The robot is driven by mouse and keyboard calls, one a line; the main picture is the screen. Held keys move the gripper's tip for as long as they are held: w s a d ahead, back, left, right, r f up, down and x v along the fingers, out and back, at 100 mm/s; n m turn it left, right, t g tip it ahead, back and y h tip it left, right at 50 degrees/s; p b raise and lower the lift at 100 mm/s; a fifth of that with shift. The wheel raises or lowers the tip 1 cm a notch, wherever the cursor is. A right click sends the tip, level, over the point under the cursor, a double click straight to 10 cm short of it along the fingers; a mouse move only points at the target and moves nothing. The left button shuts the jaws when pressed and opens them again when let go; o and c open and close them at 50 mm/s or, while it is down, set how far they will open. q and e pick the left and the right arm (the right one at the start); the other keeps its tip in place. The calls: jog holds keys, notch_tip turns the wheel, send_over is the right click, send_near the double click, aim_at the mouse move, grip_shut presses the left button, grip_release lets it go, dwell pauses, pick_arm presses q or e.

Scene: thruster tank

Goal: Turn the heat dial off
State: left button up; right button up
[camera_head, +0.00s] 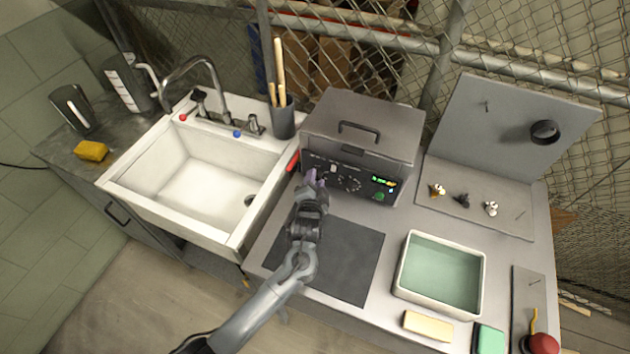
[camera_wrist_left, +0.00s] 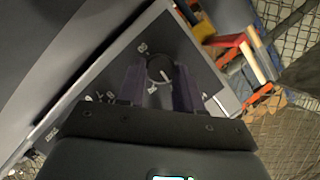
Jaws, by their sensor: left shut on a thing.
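A grey box-shaped tank unit (camera_head: 362,115) with a lidded top and handle stands at the back of the counter. Its dark front panel (camera_head: 345,172) carries knobs, a lit green display (camera_head: 382,182) and a green button (camera_head: 379,197). My left gripper (camera_head: 313,178) is at the left end of this panel. In the left wrist view, a round dark dial (camera_wrist_left: 159,67) with a white pointer line and markings around it sits between the purple fingers (camera_wrist_left: 158,80), which are shut on it. The gripper hides this dial in the head view. My right gripper is out of view.
A white sink (camera_head: 195,185) lies left, with a red-handled item (camera_head: 292,162) by the unit's left side. A dark mat (camera_head: 340,262) and green-lined tray (camera_head: 440,272) lie in front. Small fittings (camera_head: 463,200) sit on a grey board at right.

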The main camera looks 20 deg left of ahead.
pick_arm(q)
jog(key=shift+r+n+p, duration=0.2)
jog(key=shift+n+p, duration=0.1)
jog(key=shift+p, duration=0.15)
jog(key=shift+f+h, duration=0.15)
jog(key=shift+h, duration=0.15)
jog(key=o, duration=1)
jog(key=shift+o, duration=0.2)
jog(key=shift+s, duration=0.4)
jog(key=p+v, duration=0.2)
jog(key=v, duration=0.8)
jog(key=shift+w+d, duration=0.1)
jog(key=shift+d, duration=0.05)
